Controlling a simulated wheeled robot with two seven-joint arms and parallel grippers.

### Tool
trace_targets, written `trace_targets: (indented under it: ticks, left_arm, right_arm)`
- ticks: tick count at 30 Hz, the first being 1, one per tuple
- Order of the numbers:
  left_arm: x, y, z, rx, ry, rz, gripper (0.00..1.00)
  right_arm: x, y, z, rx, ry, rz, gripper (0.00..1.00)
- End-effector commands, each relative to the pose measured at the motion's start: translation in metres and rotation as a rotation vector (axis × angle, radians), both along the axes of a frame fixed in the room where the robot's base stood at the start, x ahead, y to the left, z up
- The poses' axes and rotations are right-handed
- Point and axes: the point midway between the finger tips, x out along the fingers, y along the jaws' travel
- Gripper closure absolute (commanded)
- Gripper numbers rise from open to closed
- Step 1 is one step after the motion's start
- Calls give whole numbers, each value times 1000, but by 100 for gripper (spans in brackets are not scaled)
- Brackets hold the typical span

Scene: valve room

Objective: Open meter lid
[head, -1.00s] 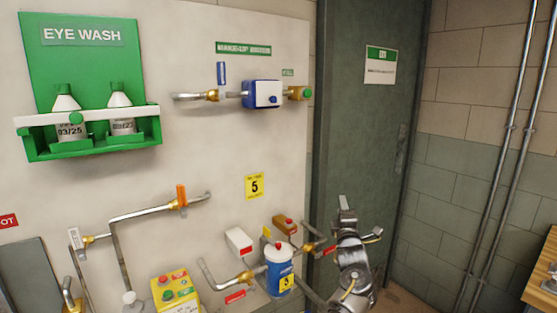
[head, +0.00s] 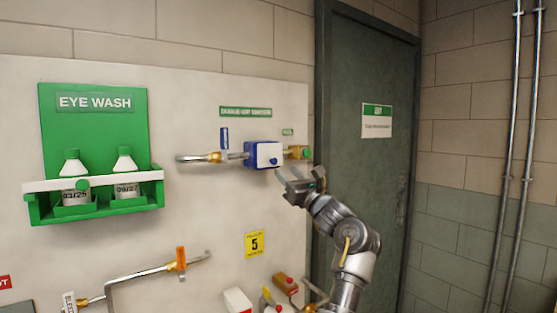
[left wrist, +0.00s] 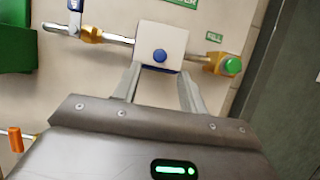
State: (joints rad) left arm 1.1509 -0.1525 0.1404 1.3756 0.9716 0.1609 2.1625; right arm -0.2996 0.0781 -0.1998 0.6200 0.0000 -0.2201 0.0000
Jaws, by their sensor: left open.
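The meter (head: 265,153) is a small blue box with a white front lid and a blue knob, set in a pipe on the white wall panel. The lid looks shut. In the left wrist view the meter's white face (left wrist: 162,38) and blue knob are just ahead of the fingertips. My left gripper (head: 301,180) is open and empty, just below and right of the meter in the head view. In the left wrist view its two fingers (left wrist: 159,74) are spread below the knob, and I cannot tell whether they touch the meter. My right gripper is not in view.
A brass fitting with a green cap (head: 300,153) is right of the meter. A blue-handled valve (head: 224,140) is on its left. A green eye wash station (head: 95,150) hangs further left. A dark door (head: 370,90) stands at right. Lower pipes include an orange-handled valve (head: 181,259).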

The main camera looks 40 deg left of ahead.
Motion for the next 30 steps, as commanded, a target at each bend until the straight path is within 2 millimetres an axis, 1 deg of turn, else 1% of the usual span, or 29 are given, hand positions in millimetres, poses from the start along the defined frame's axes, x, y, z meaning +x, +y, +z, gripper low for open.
trace_targets:
  ticks: [1, 3, 9, 15, 22, 23, 30]
  left_arm:
    - [2, 10, 10, 1, 2, 3, 58]
    - [6, 21, 14, 2, 3, 3, 58]
    - [13, 45, 22, 1, 1, 2, 58]
    - [16, 53, 23, 0, 1, 0, 58]
    - [16, 53, 23, 0, 0, 0, 58]
    - [16, 53, 23, 0, 1, 0, 61]
    - [16, 53, 23, 0, 1, -1, 92]
  right_arm:
    - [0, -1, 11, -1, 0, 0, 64]
    - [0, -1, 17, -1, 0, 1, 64]
    - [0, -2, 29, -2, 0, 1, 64]
    - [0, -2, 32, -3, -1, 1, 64]
    - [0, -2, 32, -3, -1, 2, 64]
    - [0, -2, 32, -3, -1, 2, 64]
    - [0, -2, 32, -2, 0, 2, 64]
